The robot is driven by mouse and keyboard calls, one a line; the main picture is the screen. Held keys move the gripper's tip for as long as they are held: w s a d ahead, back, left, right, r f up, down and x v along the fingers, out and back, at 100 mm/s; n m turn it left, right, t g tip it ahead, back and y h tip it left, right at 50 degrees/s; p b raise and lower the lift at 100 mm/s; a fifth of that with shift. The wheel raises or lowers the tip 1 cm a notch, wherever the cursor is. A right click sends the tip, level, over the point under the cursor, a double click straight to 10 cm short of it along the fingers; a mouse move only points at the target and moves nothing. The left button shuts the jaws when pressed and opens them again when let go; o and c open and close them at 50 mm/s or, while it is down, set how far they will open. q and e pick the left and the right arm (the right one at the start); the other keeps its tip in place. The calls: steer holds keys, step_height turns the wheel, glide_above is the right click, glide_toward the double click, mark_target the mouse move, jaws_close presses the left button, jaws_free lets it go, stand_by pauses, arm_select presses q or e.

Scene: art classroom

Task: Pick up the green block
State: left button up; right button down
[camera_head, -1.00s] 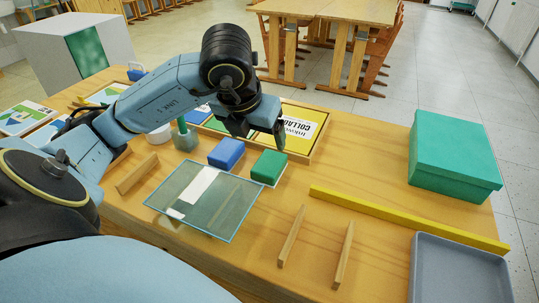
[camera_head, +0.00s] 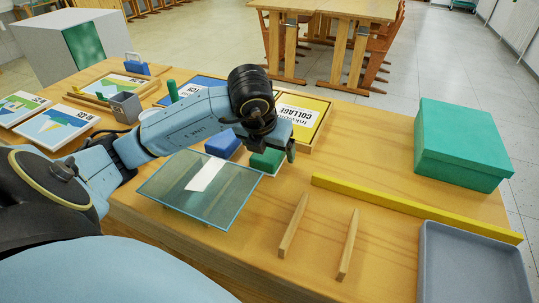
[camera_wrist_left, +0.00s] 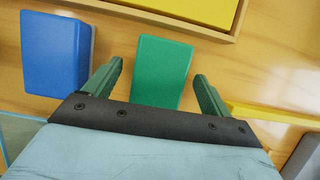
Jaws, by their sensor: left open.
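The green block (camera_head: 267,161) lies on the wooden table, partly hidden by my left gripper in the head view. My left gripper (camera_head: 279,156) is low over it. In the left wrist view the green block (camera_wrist_left: 160,72) sits between the two spread fingers of my open left gripper (camera_wrist_left: 158,85), with a gap to each finger. The jaws hold nothing. I cannot tell whether the fingertips are level with the block or above it. My right gripper is not in view.
A blue block (camera_head: 222,144) lies close left of the green one; it also shows in the wrist view (camera_wrist_left: 56,52). A glass sheet (camera_head: 225,205) is in front. A yellow bar (camera_head: 415,207), two wooden strips, a grey tray (camera_head: 470,255) and a green box (camera_head: 462,145) are to the right.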

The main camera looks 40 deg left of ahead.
mark_target(270, 150)
arm_select(q)
steer(key=shift+w+f, duration=0.1)
steer(key=shift+f, duration=0.25)
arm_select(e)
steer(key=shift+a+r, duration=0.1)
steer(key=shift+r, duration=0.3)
arm_select(q)
steer(key=shift+a+f, duration=0.1)
steer(key=shift+f, duration=0.1)
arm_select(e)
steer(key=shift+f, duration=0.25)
arm_select(q)
steer(key=shift+c, duration=0.4)
steer(key=c, duration=1)
steer(key=shift+r, duration=0.15)
steer(key=shift+c, duration=0.2)
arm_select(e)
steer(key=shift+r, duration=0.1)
